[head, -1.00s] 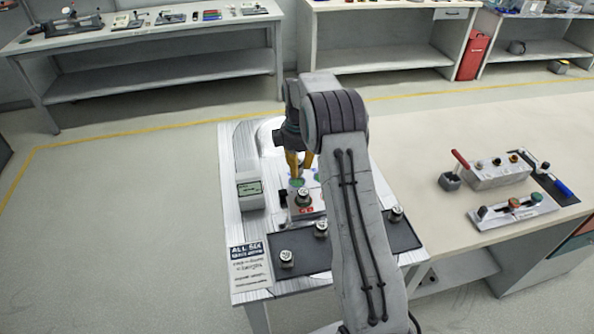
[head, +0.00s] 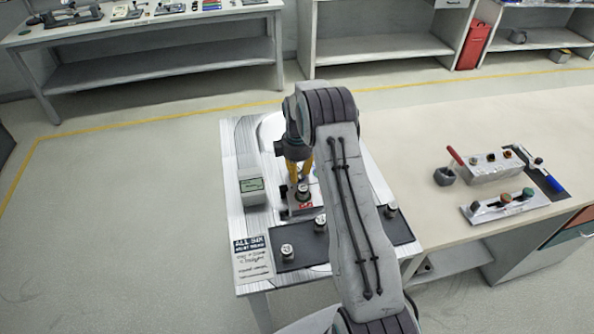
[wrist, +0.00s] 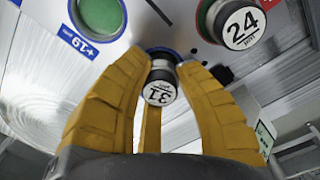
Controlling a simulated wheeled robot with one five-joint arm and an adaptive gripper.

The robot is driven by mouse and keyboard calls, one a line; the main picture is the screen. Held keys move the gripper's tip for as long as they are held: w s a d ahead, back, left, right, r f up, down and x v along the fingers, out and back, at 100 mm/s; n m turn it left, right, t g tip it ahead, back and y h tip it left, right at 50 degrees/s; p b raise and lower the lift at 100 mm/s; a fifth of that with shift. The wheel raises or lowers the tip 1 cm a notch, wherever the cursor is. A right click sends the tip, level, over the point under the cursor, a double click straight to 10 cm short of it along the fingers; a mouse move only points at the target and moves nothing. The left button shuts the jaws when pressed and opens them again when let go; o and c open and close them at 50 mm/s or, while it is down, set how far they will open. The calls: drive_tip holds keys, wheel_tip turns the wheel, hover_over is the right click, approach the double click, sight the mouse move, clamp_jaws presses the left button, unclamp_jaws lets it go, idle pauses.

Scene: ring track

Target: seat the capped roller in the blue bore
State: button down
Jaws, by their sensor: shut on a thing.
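My gripper (wrist: 155,85) has its yellow fingers closed around a dark roller with a white cap marked 31 (wrist: 160,93). A blue-rimmed bore (wrist: 178,51) shows right behind the roller's far end in the wrist view; I cannot tell whether the roller is inside it. A green-filled blue ring (wrist: 98,12) with a blue label lies at upper left. A roller capped 24 (wrist: 240,25) stands in a red-rimmed bore at upper right.
Several capped rollers, one at the left (head: 287,250), stand on a dark mat (head: 300,255) in front of the block. A grey box with a green display (head: 251,190) stands left of it. The bench at right holds a grey block (head: 495,167) and tools.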

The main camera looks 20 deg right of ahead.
drive_tip(key=shift+f, duration=0.15)
drive_tip(key=c, duration=1)
unclamp_jaws()
